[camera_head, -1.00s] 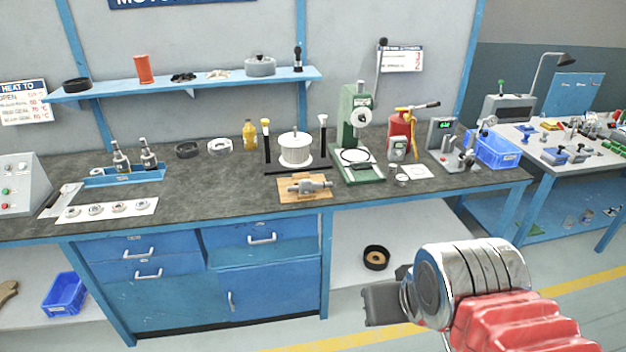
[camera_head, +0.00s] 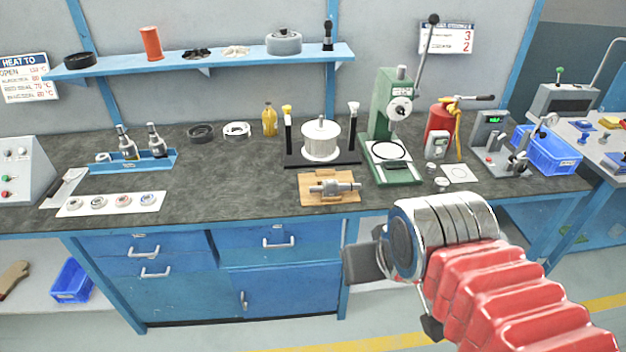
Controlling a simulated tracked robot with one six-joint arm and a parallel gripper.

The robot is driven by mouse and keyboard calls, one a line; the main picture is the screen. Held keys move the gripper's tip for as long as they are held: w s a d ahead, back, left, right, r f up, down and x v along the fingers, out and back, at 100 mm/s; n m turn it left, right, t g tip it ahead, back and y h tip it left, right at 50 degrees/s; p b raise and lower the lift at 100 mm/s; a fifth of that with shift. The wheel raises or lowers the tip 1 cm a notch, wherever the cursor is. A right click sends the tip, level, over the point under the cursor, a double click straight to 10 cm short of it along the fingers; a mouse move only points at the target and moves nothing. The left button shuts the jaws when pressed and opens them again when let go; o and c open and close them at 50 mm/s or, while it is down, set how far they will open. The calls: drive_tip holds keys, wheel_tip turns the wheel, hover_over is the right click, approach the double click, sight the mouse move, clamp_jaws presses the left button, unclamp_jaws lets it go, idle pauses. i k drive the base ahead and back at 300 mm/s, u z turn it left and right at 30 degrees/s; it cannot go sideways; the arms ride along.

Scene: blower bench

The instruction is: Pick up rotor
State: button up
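A metal part with a shaft, which looks like the rotor (camera_head: 336,187), lies sideways on a wooden board (camera_head: 315,199) near the front edge of the bench. My gripper (camera_head: 360,263) shows as a dark grey block at the end of my silver and red arm. It is in front of the bench, below and to the right of the rotor in the picture, and apart from it. Its fingers cannot be made out, so I cannot tell whether it is open or shut.
Behind the rotor stands a white drum (camera_head: 321,140) between two posts. A green press (camera_head: 392,125) stands to its right, with a red canister (camera_head: 440,118) beyond. The dark bench top (camera_head: 235,185) is clear to the rotor's left. Blue drawers (camera_head: 280,240) are below.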

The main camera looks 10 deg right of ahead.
sight(330, 188)
drive_tip(key=u, duration=0.65)
drive_tip(key=i, duration=1.2)
drive_tip(key=u, duration=0.25)
